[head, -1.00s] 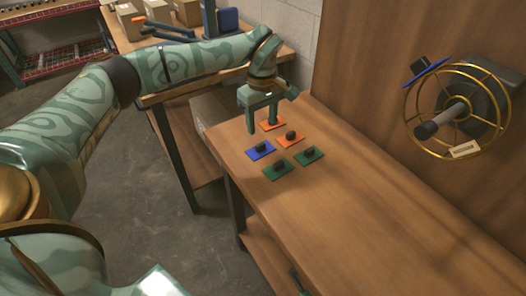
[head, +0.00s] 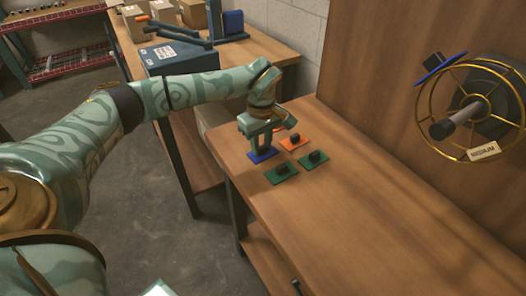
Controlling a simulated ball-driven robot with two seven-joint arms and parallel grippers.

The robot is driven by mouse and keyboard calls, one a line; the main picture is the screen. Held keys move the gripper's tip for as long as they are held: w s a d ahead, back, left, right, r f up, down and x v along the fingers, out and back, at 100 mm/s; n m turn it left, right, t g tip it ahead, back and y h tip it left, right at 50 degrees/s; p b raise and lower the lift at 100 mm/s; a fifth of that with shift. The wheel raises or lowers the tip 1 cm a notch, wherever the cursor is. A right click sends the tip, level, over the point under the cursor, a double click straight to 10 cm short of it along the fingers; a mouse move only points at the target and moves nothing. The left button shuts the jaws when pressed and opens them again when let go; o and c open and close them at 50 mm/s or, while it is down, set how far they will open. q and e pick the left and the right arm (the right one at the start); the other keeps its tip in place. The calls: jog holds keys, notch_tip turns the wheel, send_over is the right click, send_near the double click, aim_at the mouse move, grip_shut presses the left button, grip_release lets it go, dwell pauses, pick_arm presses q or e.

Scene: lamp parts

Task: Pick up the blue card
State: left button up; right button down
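A blue card (head: 262,158) with a dark knob lies flat on the wooden bench, nearest the bench's left edge among the cards. My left gripper (head: 263,149) is right over it, pointing down, with its fingers apart and low by the knob. The fingers hide most of the knob, and I see no clear contact with it. My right gripper does not show.
An orange card (head: 294,142) and two green cards (head: 281,175), (head: 314,160) lie close by. Another blue card (head: 441,68) sits on the rim of a gold wheel (head: 420,110) at the right. The bench's front is clear.

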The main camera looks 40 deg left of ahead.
aim_at(261, 147)
pick_arm(q)
jog(key=shift+r, duration=0.1)
jog(key=shift+c, duration=0.3)
